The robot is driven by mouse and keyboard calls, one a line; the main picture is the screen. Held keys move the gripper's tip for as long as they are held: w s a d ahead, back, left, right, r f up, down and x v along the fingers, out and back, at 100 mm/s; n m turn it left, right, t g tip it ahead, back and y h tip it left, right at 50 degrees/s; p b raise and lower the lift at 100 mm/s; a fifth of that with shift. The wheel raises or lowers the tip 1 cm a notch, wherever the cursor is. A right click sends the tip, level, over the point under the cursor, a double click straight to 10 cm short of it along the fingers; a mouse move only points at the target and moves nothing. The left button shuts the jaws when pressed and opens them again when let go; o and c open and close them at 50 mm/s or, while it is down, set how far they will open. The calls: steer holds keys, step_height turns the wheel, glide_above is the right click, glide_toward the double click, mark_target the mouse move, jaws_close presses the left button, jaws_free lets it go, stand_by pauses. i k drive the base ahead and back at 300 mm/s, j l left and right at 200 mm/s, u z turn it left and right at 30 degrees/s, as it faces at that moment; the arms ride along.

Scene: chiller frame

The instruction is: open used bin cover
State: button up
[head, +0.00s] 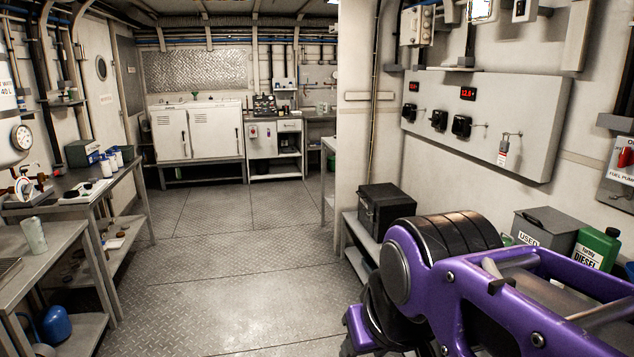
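The used bin (562,241) is a grey box with a white "USED" label on its front, at the right on the bench below the wall panel. Its cover (556,219) is a flat grey lid with a dark handle, and it looks closed. My purple and black arm fills the lower right in front of the bin and hides its lower part. I cannot make out my gripper's fingers in the head view.
A green diesel jug (597,250) stands right of the bin. A black box (386,207) sits on the bench to the left. A control panel (485,122) is on the wall above. The floor (225,270) is clear between this bench and the left workbench (95,190).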

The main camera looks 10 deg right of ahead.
mark_target(556, 221)
steer(key=i+z, duration=0.3)
steer(key=i, duration=0.2)
steer(key=i+j+z, duration=0.15)
steer(key=i+z, duration=0.15)
steer(key=i, duration=0.2)
steer(key=i+z, duration=0.2)
steer(key=z, duration=0.2)
steer(key=i+z, duration=0.2)
steer(key=z, duration=0.2)
steer(key=i+j+z, duration=0.15)
steer(key=z, duration=0.25)
